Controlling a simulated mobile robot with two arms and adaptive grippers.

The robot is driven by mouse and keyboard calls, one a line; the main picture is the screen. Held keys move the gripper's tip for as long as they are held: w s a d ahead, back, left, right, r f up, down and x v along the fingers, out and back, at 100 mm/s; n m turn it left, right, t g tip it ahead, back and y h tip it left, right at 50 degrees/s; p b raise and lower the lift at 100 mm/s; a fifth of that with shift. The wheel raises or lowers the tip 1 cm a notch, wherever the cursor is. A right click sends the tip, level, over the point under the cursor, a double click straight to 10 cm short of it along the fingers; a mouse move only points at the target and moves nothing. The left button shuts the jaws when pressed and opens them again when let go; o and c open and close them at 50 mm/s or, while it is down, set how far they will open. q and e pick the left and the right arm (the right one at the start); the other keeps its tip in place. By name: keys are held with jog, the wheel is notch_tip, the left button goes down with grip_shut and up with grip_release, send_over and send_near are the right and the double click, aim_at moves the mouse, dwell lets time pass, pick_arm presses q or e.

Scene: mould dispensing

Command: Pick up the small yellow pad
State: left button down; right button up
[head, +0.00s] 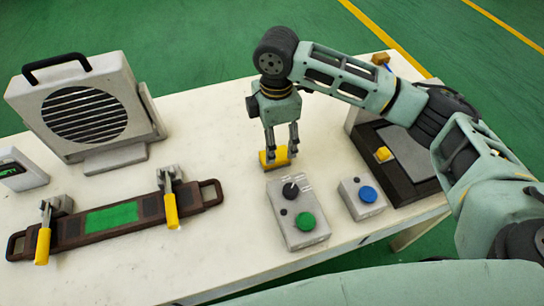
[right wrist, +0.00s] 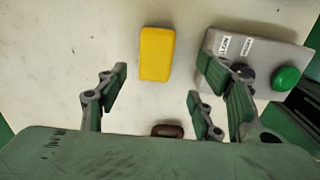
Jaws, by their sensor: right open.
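The small yellow pad (head: 275,162) lies on the white table, behind the grey box with the black knob. It shows whole in the right wrist view (right wrist: 157,54) as a plain yellow block. My right gripper (head: 281,154) points down at the pad, and its fingertips overlap the pad in the head view. In the right wrist view the fingers of my right gripper (right wrist: 162,95) are spread apart and empty. The pad lies ahead of them, between their lines; contact is not visible. My left gripper is not in view.
A knob box with a green button (head: 292,236) and a blue-button box (head: 352,207) stand close by. A brown strip with yellow-handled clamps (head: 112,220) lies left. A grey grille unit (head: 82,115) stands behind it. A black device (head: 410,185) with a yellow piece stands right.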

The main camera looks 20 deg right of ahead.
jog(key=shift+w+d+f, duration=0.2)
jog(key=shift+f, duration=0.05)
notch_tip(320, 180, down, 2)
jog(key=shift+s+f+p, duration=0.15)
jog(key=shift+p, duration=0.15)
jog(key=f, duration=0.3)
jog(key=shift+w+f+p, duration=0.3)
jog(key=shift+f+p, duration=0.05)
jog(key=shift+f, duration=0.55)
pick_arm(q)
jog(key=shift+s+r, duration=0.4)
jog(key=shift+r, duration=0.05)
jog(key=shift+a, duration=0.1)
pick_arm(e)
jog(key=c, duration=1.3)
